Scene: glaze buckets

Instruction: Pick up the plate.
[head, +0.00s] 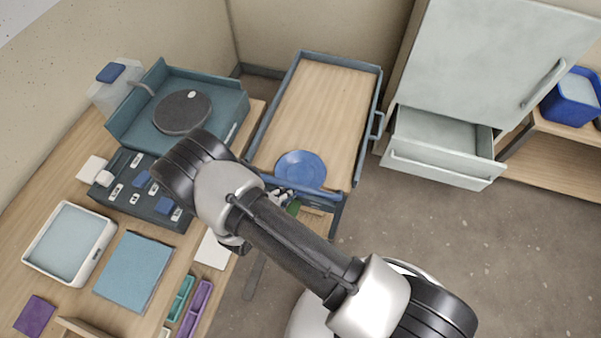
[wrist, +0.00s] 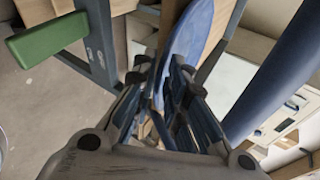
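The blue plate (head: 300,168) is at the near end of the wooden-topped cart (head: 318,105), overlapping its front rim in the head view. I cannot tell whether it rests flat or is tilted. In the wrist view the plate (wrist: 186,42) appears nearly edge-on, running down between the two fingers. My gripper (head: 282,195) is at the plate's near-left edge, partly hidden behind my arm. In the wrist view my gripper (wrist: 160,76) is open, with one finger on each side of the plate's rim and narrow gaps showing.
The cart's raised blue-grey rim runs close by the gripper. A green block (wrist: 48,38) is near the cart frame. A workbench with a turntable (head: 183,112), trays and a blue pad (head: 133,272) lies left. An open drawer (head: 440,165) stands right. The cart's far part is clear.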

